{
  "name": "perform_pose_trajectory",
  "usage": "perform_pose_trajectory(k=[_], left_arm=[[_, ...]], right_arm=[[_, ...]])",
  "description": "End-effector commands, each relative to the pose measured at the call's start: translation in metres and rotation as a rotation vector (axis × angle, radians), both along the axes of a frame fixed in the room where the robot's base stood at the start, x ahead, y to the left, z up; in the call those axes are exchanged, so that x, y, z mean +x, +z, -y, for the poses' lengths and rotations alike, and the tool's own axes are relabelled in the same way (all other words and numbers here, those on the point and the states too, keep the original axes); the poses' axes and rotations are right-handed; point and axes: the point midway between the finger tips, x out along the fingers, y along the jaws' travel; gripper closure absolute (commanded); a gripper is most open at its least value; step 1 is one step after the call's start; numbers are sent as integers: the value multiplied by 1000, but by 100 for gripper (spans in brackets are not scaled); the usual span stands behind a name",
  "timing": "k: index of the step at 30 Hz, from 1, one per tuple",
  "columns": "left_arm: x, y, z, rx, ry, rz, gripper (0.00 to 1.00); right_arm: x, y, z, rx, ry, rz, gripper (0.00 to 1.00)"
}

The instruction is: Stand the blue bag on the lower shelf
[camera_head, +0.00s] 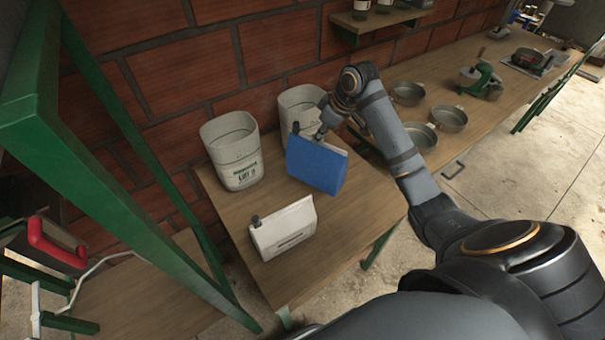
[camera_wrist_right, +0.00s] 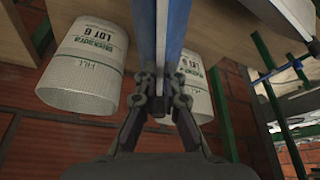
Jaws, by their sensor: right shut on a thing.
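My right gripper (camera_head: 324,117) is shut on the top edge of the blue bag (camera_head: 315,166), which is boxy and slightly tilted, at the table's back part. A low wooden board (camera_head: 150,305), perhaps the lower shelf, lies at the lower left inside the green frame (camera_head: 128,215). My left gripper is not in view.
Two white lot buckets (camera_head: 232,150) (camera_head: 297,106) stand by the brick wall. Metal pans (camera_head: 448,119) stand to the right. A wall shelf (camera_head: 385,18) holds jars. A red handle (camera_head: 55,245) juts out at left.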

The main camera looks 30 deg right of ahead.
Motion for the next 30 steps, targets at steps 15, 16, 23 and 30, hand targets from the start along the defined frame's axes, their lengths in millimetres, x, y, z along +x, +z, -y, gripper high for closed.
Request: perform_pose_trajectory(k=[15, 16, 23, 30], left_arm=[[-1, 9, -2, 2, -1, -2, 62], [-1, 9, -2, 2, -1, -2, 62], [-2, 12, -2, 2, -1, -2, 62], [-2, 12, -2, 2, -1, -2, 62]], right_arm=[[-1, -55, 0, 0, -1, -1, 100], [-1, -60, -1, 1, -1, -2, 100], [0, -84, 0, -1, -1, 3, 100], [0, -85, -1, -1, -1, 3, 100]])
